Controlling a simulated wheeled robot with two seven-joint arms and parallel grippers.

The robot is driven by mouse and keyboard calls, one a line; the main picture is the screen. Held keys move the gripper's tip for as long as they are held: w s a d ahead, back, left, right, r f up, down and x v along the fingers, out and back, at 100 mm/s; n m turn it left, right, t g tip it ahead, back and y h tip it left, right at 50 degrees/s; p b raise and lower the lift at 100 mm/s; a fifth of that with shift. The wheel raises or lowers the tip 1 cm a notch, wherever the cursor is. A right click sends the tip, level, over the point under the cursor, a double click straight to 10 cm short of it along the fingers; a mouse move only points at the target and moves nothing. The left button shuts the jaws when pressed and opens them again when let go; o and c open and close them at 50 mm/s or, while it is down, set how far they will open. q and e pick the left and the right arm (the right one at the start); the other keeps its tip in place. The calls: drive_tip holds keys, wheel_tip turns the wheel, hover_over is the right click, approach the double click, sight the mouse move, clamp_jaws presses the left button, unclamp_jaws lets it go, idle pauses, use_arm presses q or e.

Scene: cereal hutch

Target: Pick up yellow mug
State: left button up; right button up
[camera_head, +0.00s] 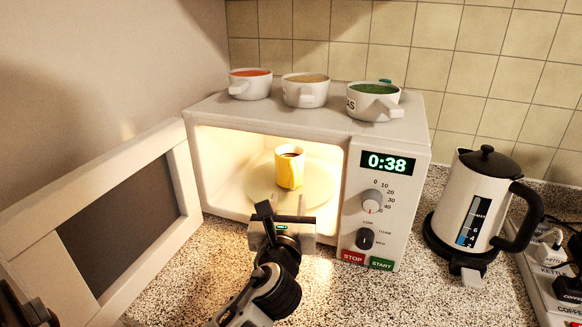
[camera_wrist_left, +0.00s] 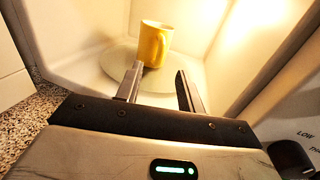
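The yellow mug (camera_head: 289,170) stands upright on the round turntable plate (camera_head: 318,188) inside the open, lit microwave (camera_head: 222,150). In the left wrist view the mug (camera_wrist_left: 154,46) is beyond the fingertips, with its handle turned toward the camera. My left gripper (camera_head: 289,203) is at the microwave's opening, in front of and below the mug. Its two fingers (camera_wrist_left: 157,84) are apart in the wrist view with nothing between them, and they do not appear to touch the mug.
The microwave door (camera_head: 190,187) is swung open to the left. Three white bowls (camera_head: 250,84) (camera_head: 305,91) (camera_head: 374,103) stand on top of the microwave. The control panel (camera_head: 378,215) is right of the opening. A kettle (camera_head: 476,205) stands farther right on the speckled counter (camera_head: 330,290).

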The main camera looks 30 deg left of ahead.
sight(293, 176)
use_arm(q)
drive_tip(key=x, duration=0.8)
drive_tip(key=shift+w+p, duration=0.3)
drive_tip(key=shift+p, duration=0.1)
clamp_jaws()
drive_tip(key=shift+r, duration=0.15)
